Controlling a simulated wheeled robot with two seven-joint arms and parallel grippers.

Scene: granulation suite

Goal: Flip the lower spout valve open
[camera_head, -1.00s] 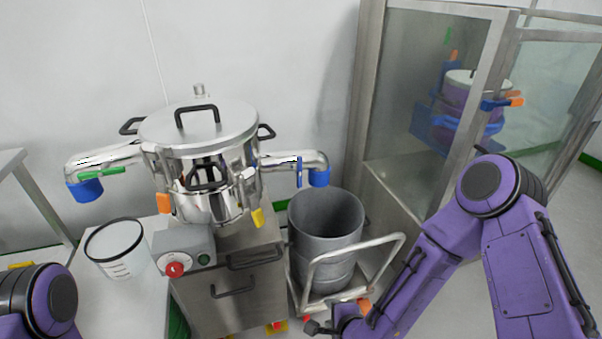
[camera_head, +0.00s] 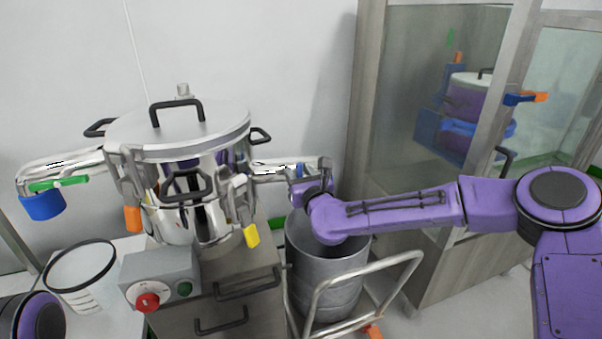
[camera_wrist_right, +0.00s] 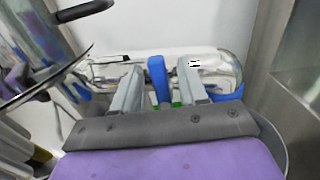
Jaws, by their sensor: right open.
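The steel granulator pot (camera_head: 185,145) has a spout on each side. The left spout (camera_head: 60,165) carries a green lever (camera_head: 58,183) and a blue end cap (camera_head: 42,205). The right spout (camera_head: 268,168) carries an upright blue lever (camera_wrist_right: 157,78) and a blue end (camera_wrist_right: 228,94). My right gripper (camera_head: 312,168) is at the right spout. In the right wrist view its open fingers stand either side of the blue lever, with no clear grip on it. My right gripper hides most of this spout's end in the head view. My left gripper is out of view.
A grey bin (camera_head: 325,265) on a trolley (camera_head: 410,262) stands under my right forearm. A control box (camera_head: 160,278) with a red button and a clear beaker (camera_head: 80,275) are at lower left. A glass cabinet (camera_head: 430,100) stands to the right.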

